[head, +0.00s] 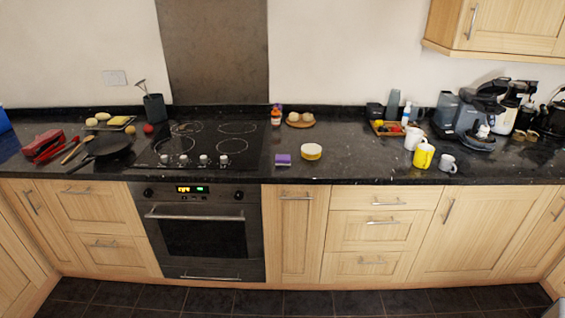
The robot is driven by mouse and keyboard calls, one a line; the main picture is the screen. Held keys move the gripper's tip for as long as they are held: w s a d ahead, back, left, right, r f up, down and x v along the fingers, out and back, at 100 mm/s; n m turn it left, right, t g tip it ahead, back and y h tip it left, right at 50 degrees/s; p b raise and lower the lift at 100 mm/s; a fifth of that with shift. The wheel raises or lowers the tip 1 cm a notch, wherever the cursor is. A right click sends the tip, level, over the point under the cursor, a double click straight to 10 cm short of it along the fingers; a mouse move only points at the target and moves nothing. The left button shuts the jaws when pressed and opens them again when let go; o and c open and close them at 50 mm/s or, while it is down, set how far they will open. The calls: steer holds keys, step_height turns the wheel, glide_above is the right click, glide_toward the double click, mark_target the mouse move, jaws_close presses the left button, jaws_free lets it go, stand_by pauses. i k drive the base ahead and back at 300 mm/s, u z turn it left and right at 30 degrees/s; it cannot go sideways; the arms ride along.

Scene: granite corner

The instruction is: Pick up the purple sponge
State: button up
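The purple sponge (283,159) is a small purple block on the black granite counter (350,168). It lies near the counter's front edge, just right of the black hob and above the narrow cupboard door. Nothing covers it or touches it. My gripper does not show in the head view.
A round white and yellow tub (311,151) stands just right of the sponge. The black hob (205,142) lies to the left. A small bottle (276,116) and a wooden board (300,124) are behind. A yellow mug (423,156) stands farther right. The counter between tub and mugs is clear.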

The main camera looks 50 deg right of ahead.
mark_target(281, 160)
steer(key=z, duration=0.05)
steer(key=i, duration=0.9)
steer(key=u, duration=0.05)
